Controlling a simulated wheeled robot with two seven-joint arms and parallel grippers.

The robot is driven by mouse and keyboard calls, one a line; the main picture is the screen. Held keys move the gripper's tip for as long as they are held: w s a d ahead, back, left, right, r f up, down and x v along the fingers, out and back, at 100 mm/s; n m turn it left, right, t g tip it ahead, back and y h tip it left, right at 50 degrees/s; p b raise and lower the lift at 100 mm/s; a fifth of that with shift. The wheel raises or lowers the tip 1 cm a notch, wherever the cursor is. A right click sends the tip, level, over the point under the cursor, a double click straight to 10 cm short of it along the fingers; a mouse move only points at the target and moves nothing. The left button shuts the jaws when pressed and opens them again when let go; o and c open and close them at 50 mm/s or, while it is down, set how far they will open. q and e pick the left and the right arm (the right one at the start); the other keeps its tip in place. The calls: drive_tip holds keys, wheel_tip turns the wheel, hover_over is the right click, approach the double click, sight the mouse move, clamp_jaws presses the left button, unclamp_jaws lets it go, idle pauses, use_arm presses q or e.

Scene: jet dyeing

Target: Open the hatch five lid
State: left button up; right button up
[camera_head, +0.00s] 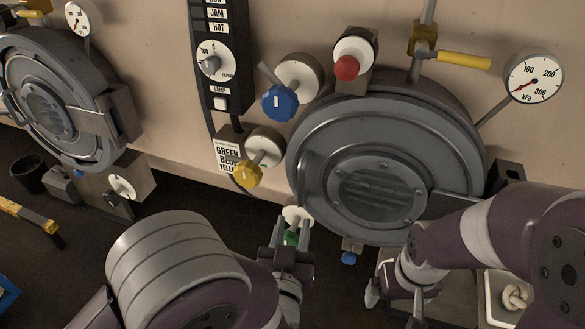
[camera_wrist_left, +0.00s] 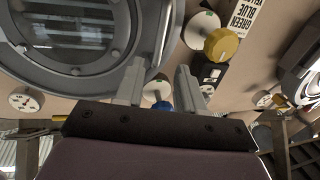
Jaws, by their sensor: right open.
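A large round grey hatch lid (camera_head: 330,140) with a slotted window (camera_head: 380,192) is shut on the wall in front of me; no number shows on it. A curved bar handle (camera_head: 303,178) stands at its left edge. The lid fills the upper left of the left wrist view (camera_wrist_left: 68,75), with the bar handle (camera_wrist_left: 161,35) at its edge. My left gripper (camera_head: 291,235) is open and empty, just below the handle, its fingers pointing up toward the wall. My right gripper (camera_head: 396,294) is open and empty below the lid.
A pressure gauge (camera_head: 533,76) and yellow lever (camera_head: 464,60) are at upper right. A second hatch (camera_head: 48,108) is at far left.

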sight(300, 188)
use_arm(q)
drive_tip(key=w+p, duration=0.1)
drive_tip(key=w, duration=0.2)
drive_tip(key=w+p, duration=0.1)
drive_tip(key=w, duration=0.3)
drive_tip(key=w+d+p, duration=0.1)
drive_tip(key=w, duration=0.3)
drive_tip(key=shift+d, duration=0.1)
drive_tip(key=shift+w+d, duration=0.1)
drive_tip(key=shift+w, duration=0.4)
drive_tip(key=shift+w+f, duration=0.1)
clamp_jaws()
